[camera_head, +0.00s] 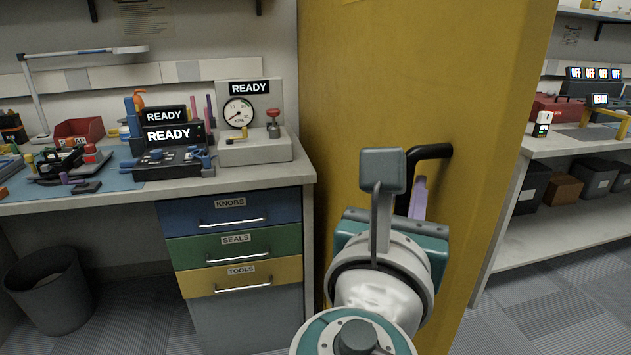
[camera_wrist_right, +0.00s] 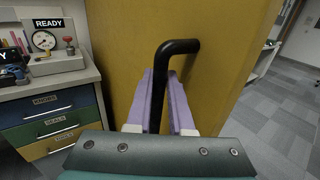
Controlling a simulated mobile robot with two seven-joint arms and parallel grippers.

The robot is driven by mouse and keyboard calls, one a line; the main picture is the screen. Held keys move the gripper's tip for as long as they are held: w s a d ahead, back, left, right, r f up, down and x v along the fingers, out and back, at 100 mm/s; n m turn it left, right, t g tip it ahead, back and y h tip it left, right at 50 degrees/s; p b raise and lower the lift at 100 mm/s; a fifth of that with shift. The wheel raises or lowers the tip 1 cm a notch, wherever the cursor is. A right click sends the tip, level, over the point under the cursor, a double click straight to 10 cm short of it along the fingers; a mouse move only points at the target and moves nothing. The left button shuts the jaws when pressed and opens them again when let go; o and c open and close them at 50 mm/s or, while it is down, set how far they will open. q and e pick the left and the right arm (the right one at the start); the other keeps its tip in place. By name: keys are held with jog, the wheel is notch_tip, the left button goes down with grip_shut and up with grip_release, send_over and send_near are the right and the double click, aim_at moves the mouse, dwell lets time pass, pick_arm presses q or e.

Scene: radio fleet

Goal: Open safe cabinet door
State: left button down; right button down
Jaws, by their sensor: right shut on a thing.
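The yellow cabinet door (camera_head: 435,90) stands upright and fills the middle right of the head view. It also shows behind the handle in the right wrist view (camera_wrist_right: 215,95). Its black bent handle (camera_head: 432,151) sticks out from the door face. My right gripper (camera_head: 416,195) is at the handle, partly hidden by my own wrist in the head view. In the right wrist view its two purple fingers (camera_wrist_right: 165,92) are on either side of the black handle (camera_wrist_right: 178,47), shut on its bar. My left gripper is not in view.
A workbench (camera_head: 235,180) with blue, green and yellow drawers (camera_head: 235,243) stands close left of the door. A gauge unit (camera_head: 253,140) sits on it. A grey bin (camera_head: 48,290) is on the floor at left. A shelf unit (camera_head: 560,150) stands to the right, with open carpet before it.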

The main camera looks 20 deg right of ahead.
jog(key=shift+d+f, duration=0.1)
jog(key=shift+f, duration=0.1)
jog(key=c, duration=1.2)
grip_release()
jog(key=shift+o, duration=0.6)
jog(key=shift+w+r, duration=0.1)
jog(key=shift+w, duration=0.05)
jog(key=shift+o, duration=1.4)
jog(key=shift+r, duration=0.1)
